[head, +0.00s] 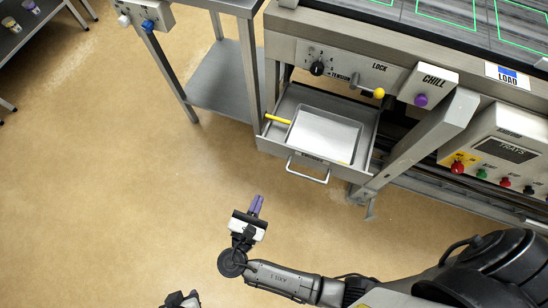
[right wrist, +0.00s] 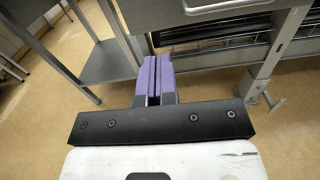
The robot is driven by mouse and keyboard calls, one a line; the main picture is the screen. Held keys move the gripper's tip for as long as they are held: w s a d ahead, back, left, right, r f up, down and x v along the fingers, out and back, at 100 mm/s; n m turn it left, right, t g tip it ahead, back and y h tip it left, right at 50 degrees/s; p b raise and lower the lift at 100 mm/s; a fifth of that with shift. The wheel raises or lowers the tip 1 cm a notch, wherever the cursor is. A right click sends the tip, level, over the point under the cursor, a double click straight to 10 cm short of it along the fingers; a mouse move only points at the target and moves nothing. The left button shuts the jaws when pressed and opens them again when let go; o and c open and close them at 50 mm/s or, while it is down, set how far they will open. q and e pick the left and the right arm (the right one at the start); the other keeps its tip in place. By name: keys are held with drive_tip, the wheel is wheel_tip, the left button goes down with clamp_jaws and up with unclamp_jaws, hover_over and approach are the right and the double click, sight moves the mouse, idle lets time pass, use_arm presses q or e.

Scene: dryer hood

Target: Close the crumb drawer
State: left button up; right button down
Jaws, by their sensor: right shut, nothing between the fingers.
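The crumb drawer (head: 276,142) is a shallow grey metal tray, pulled out from under the machine's front panel in the head view. A bar handle (head: 308,178) is on its front, and a yellow-handled tool lies across its left side. My right gripper (head: 257,198) has purple fingers shut together with nothing between them. It is in front of the drawer, to the lower left of the handle and apart from it. Only a dark tip of my left gripper (head: 182,299) shows at the bottom edge.
A panel with a LOCK lever (head: 378,93) and a TENSION knob (head: 317,68) sits above the drawer. A slanted frame leg (head: 415,140) stands right of it, and a metal side table (head: 222,80) stands to the left. The floor in front is clear.

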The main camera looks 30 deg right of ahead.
sight(278, 152)
drive_tip(key=b+x, duration=0.4)
drive_tip(key=x, duration=0.8)
drive_tip(key=shift+d+f, duration=0.15)
drive_tip(key=shift+f, duration=0.05)
drive_tip(key=shift+x, duration=0.9)
drive_tip(key=shift+r, duration=0.1)
drive_tip(key=shift+w, duration=0.1)
